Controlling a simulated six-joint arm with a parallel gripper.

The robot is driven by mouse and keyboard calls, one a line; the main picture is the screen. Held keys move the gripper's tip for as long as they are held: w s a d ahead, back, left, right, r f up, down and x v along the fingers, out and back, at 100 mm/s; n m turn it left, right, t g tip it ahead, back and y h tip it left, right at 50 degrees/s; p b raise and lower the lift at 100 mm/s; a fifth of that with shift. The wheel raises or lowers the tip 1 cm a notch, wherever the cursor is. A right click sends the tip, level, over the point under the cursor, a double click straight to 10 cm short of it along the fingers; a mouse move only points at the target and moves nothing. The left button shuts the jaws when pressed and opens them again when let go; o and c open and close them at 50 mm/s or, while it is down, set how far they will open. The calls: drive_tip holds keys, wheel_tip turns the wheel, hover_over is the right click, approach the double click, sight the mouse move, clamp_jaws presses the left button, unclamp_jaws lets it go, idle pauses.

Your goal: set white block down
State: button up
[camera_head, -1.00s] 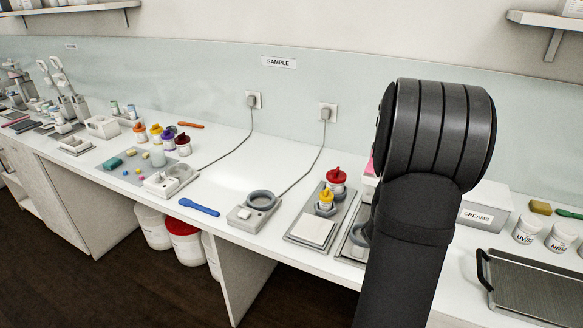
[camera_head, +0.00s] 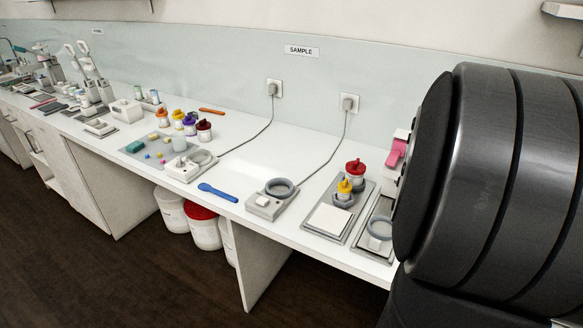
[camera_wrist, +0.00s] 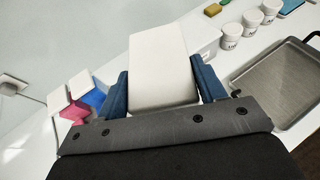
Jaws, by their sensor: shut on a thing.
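My gripper (camera_wrist: 162,88) shows in the wrist view with its blue fingers shut on the two sides of the white block (camera_wrist: 160,55). The block is a large, plain white box shape reaching out beyond the fingers. I cannot tell whether its underside touches anything. In the head view my dark arm fills the right side and hides the gripper and the block.
Left of the gripper are a pink block (camera_wrist: 74,112) and a blue block (camera_wrist: 96,98) with white parts. White jars (camera_wrist: 230,36) and a metal tray (camera_wrist: 285,85) are at the right. In the head view, a grey plate (camera_head: 360,215) carries red- and yellow-capped containers.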

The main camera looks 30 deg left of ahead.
drive_tip(key=w+a+n+y, duration=0.2)
drive_tip(key=w+a, duration=0.1)
drive_tip(key=a, duration=0.3)
drive_tip(key=w+a+n+y, duration=0.2)
drive_tip(key=w+a, duration=0.2)
drive_tip(key=a, duration=0.2)
drive_tip(key=w+a+r+n+t+y, duration=0.1)
drive_tip(key=w+a+y, duration=0.1)
drive_tip(key=a, duration=0.5)
drive_tip(key=shift+w+n+y, duration=0.4)
drive_tip(key=shift+w, duration=0.4)
drive_tip(key=w+a+f+n+y, duration=0.1)
drive_tip(key=a+f+n+y, duration=0.25)
drive_tip(key=a, duration=0.35)
drive_tip(key=n+g+y, duration=0.4)
drive_tip(key=n+y, duration=0.1)
hover_over(293, 170)
wheel_tip(293, 170, down, 18)
drive_tip(key=shift+d+f, duration=0.15)
drive_tip(key=shift+f, duration=2.2)
drive_tip(key=shift+f, duration=0.15)
drive_tip(key=o, duration=1.1)
drive_tip(key=shift+o, duration=0.2)
